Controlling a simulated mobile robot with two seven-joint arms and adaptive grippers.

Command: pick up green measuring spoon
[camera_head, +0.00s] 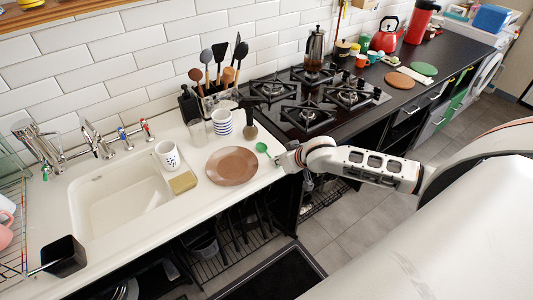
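The green measuring spoon (262,147) lies at the right edge of the white counter, right of the brown plate and close to the hob. Its round bowl shows; its other end runs toward my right gripper. My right arm comes in from the right, and my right gripper (277,160) is at the counter edge, right beside the spoon. The fingers are small and mostly hidden by the wrist, so I cannot tell whether they are open or hold the spoon. My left gripper is not in view.
A brown plate (232,166), a striped cup (222,122) and a dark wooden-ended utensil (250,130) lie near the spoon. The black gas hob (290,122) is behind it. The sink (118,200) is at left. Open floor (350,215) lies in front of the counter.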

